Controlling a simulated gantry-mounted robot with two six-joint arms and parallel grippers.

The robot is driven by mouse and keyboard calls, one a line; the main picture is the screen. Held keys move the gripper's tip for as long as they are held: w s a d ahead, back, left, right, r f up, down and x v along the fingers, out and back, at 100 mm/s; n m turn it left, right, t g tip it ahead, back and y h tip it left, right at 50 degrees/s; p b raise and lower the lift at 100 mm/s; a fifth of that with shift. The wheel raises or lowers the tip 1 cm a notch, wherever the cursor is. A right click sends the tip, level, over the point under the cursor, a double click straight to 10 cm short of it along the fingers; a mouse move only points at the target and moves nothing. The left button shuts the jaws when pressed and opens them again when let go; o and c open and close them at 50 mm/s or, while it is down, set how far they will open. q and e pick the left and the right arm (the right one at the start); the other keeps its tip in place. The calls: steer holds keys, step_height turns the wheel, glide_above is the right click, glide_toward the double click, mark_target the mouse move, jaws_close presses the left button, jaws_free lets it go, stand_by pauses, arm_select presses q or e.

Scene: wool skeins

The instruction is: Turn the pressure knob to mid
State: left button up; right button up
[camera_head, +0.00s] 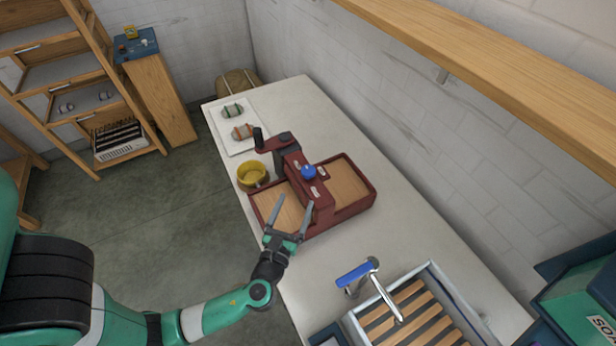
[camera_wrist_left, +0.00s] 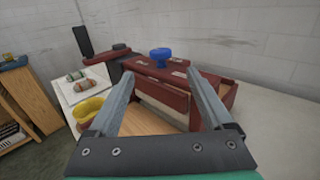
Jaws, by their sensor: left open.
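The blue knob (camera_head: 308,172) sits on top of the dark red bridge of a press-like machine (camera_head: 322,203), with small pale labels around it. It also shows in the left wrist view (camera_wrist_left: 161,56), ahead of my fingers and between them. The knob's pointer is too small to read. My left gripper (camera_head: 291,207) is open and empty at the machine's near side, short of the knob and apart from it. Its two fingers also show in the left wrist view (camera_wrist_left: 163,88). My right gripper is not in view.
A yellow bowl (camera_head: 252,174) stands left of the machine. A white tray (camera_head: 237,144) with wool skeins lies behind it. A black-handled crank (camera_head: 259,138) sticks up at the machine's left. A sink (camera_head: 432,272) with slats and a blue-handled tap (camera_head: 357,273) is at the right.

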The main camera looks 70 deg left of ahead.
mark_target(306, 177)
arm_select(q)
steer(key=x, duration=1)
steer(key=shift+w+a, duration=0.25)
jaws_close()
